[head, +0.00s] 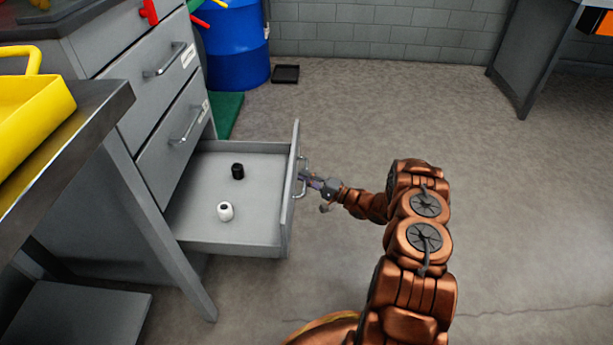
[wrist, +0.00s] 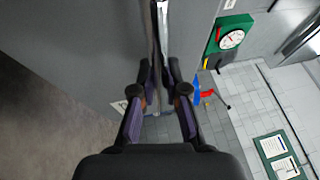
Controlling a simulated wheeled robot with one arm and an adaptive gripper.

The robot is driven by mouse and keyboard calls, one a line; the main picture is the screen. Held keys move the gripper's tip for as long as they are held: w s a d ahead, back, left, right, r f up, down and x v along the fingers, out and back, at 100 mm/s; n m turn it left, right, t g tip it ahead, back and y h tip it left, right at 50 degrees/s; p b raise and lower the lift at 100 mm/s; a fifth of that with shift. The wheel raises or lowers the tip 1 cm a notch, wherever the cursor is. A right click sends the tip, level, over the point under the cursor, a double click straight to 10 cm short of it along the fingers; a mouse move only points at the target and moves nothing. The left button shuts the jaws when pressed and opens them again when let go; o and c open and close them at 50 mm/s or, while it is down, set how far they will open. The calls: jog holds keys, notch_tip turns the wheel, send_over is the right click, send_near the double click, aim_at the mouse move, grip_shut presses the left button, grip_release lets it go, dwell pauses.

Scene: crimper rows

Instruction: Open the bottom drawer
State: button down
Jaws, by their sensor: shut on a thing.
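The bottom drawer (head: 230,246) of the grey cabinet is pulled well out. Its inside shows, with a black cylinder-like piece (head: 238,171) and a white piece (head: 225,211) lying on its floor. My gripper (head: 306,178) is at the outer face of the drawer front, at the metal handle (head: 301,180), and is shut on it. In the wrist view my gripper's two fingers (wrist: 158,98) stand on either side of the handle bar (wrist: 158,45). The exact contact is small in the head view and partly hidden in the wrist view.
Two upper drawers, the top one (head: 140,50) and the middle one (head: 160,150), are shut. A steel table (head: 100,110) with a yellow bin (head: 30,105) stands at the left. A blue barrel (head: 238,50) is behind the cabinet. The floor to the right is clear.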

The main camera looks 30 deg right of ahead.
jog(key=c, duration=1.2)
grip_release()
jog(key=shift+d, duration=0.1)
jog(key=v, duration=1.2)
